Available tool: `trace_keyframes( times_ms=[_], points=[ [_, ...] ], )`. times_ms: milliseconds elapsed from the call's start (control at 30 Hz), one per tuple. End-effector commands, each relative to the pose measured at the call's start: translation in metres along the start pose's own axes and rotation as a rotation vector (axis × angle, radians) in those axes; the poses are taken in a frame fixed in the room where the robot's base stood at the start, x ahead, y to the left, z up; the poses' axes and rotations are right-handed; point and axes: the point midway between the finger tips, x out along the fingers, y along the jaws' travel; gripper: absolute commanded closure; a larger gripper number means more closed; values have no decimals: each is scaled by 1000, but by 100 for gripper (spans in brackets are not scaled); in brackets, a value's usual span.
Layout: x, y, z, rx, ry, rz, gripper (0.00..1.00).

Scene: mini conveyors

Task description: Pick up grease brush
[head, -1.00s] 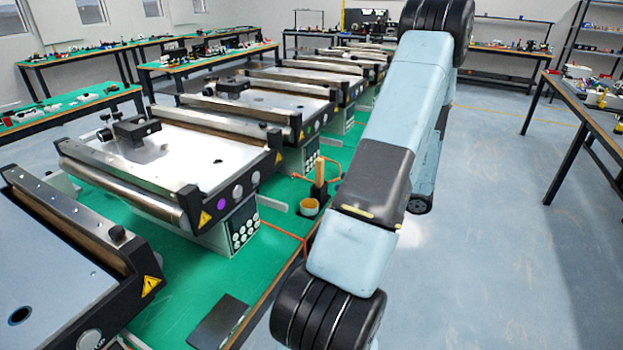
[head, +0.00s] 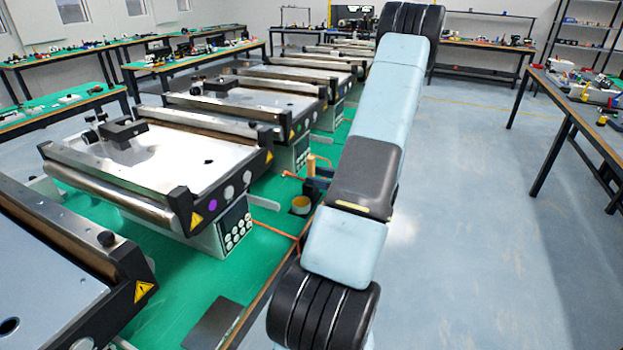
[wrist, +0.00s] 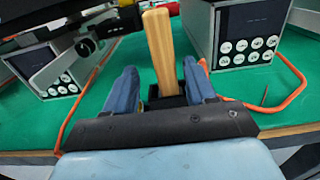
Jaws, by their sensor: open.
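The grease brush has a light wooden handle (wrist: 158,42) that stands upright in the wrist view, with a dark part at its lower end. My gripper (wrist: 160,68) is open, with one blue finger on each side of the handle and a visible gap on both sides. In the head view the handle top (head: 311,161) shows just left of my arm, and my gripper (head: 315,183) is at it, partly hidden by my arm. The brush's lower end is hidden.
A small cup with yellowish contents (head: 300,205) stands on the green bench beside my gripper. Mini conveyors (head: 160,160) with control boxes (wrist: 247,35) line the bench. An orange cable (wrist: 95,82) runs around the brush area. The floor to the right is open.

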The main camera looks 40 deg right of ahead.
Motion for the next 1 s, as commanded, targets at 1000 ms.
trace_keyframes(
  times_ms=[1000],
  points=[
    [49,-7,5,-2,-1,0,78]
  ],
)
